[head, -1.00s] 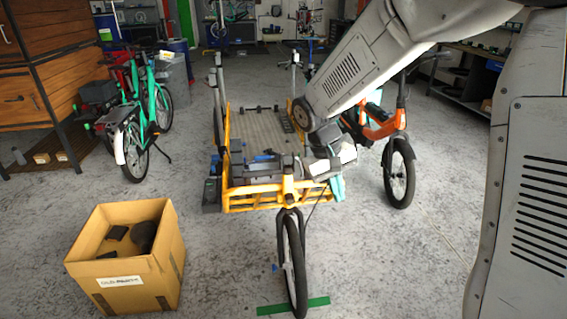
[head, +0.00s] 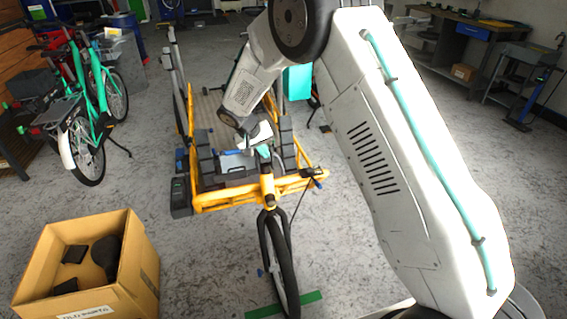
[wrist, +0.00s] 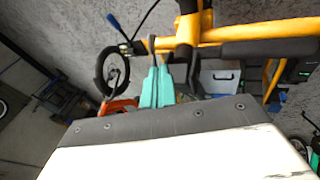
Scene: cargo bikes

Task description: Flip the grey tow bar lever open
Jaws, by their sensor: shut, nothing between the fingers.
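The yellow cargo bike (head: 230,199) stands ahead, its front wheel toward me. My gripper (head: 264,152) has teal fingers, closed together and empty, behind the top of the yellow front post (head: 267,187). In the wrist view the fingers (wrist: 155,84) point toward the yellow frame tube (wrist: 235,36). A thin dark grey upright piece (wrist: 152,46) shows just beyond the fingertips, and a thicker grey piece (wrist: 189,50) stands to their right by the post. I cannot tell for sure which is the grey tow bar lever, or whether the fingers touch either.
A dark handle with a blue end (head: 318,183) sits on the frame's right front corner. An open cardboard box (head: 140,275) with dark items stands at front left. Green bikes (head: 95,120) stand at left, a workbench (head: 470,35) at back right.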

